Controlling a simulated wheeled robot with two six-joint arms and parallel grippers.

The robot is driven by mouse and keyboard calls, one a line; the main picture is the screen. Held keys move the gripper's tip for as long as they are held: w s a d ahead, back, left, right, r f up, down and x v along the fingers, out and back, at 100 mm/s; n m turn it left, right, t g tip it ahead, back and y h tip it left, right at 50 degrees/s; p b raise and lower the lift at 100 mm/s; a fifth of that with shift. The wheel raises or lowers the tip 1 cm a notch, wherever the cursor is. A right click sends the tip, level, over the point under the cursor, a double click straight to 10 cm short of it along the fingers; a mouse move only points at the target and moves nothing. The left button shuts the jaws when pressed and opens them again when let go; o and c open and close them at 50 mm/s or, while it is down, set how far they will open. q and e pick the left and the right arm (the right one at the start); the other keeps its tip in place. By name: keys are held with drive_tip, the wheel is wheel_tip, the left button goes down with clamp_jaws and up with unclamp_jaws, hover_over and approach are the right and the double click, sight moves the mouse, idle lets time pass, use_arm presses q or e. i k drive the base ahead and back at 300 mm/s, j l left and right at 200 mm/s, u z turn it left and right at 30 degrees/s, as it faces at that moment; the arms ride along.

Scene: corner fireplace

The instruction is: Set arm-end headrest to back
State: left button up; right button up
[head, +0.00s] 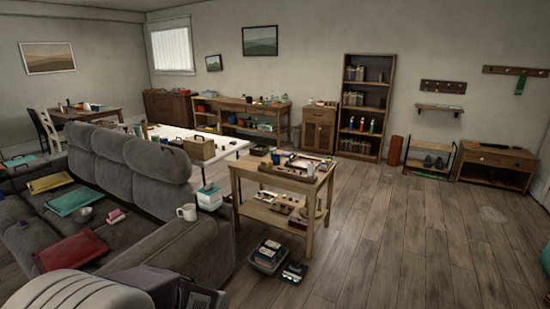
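A grey sofa (190,247) fills the left side of the head view. Its backrest carries a row of separate padded headrests. The headrest at the arm end (158,160) is the nearest and stands upright, rising above the backrest. The middle headrest (108,143) and the far headrest (79,134) also stand up beside it. I cannot tell the exact tilt of each from here.
A white mug (187,212) and a teal-and-white box (209,198) are at the sofa's arm end. A wooden cart (283,193) and a floor bin (268,256) stand right of the sofa. Floor further right is clear.

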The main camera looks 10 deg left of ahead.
sight(171, 164)
drive_tip(key=i+j+u, duration=0.3)
drive_tip(key=i, duration=0.65)
drive_tip(key=i+u, duration=0.25)
drive_tip(key=i, duration=0.75)
